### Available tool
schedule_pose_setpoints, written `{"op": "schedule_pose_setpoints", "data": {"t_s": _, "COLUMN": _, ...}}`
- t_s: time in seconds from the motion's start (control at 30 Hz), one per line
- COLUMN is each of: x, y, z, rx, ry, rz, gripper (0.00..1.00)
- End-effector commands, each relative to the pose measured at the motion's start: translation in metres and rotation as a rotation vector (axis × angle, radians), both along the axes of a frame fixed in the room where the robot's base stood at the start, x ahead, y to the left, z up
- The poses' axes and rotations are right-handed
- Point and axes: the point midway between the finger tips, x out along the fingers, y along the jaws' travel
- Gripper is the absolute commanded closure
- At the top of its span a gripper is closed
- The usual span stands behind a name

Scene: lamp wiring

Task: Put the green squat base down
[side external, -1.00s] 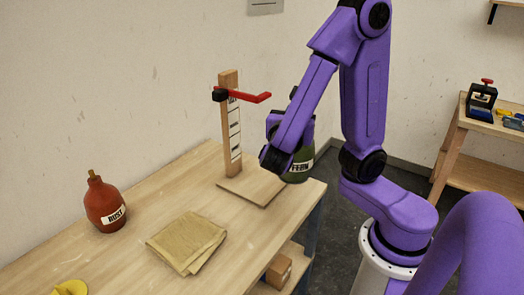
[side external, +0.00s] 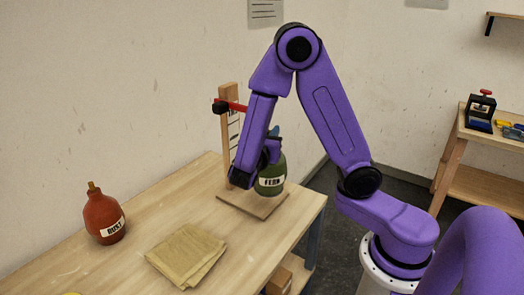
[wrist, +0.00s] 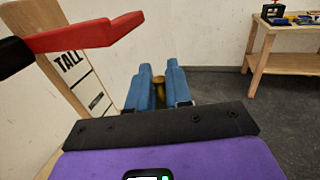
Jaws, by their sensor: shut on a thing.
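The green squat base (side external: 271,178) has a rounded body and a white label that seems to read FERN. In the side view it is upright at the wooden board (side external: 240,203) of the height gauge, right of its post (side external: 229,95). I cannot tell whether its underside touches the board. My gripper (wrist: 159,76) is shut on the base's brass neck (wrist: 158,88), between blue fingers in the wrist view. Most of the green body is hidden there. The gauge's red arm (wrist: 85,38) is at left in the wrist view, marked TALL on the post below.
A rust-red bottle (side external: 104,218) labelled RUST stands on the bench at left. A folded tan cloth (side external: 187,256) lies in front. Bare bench top lies between them and the board. A side table (side external: 480,185) with tools is far right.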

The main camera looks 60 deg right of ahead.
Motion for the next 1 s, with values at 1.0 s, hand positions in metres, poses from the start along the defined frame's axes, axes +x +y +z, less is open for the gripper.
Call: {"op": "schedule_pose_setpoints", "data": {"t_s": 1.0, "x": 0.028, "y": -0.006, "z": -0.064, "rx": -0.002, "ry": -0.003, "rz": -0.001, "gripper": 1.00}}
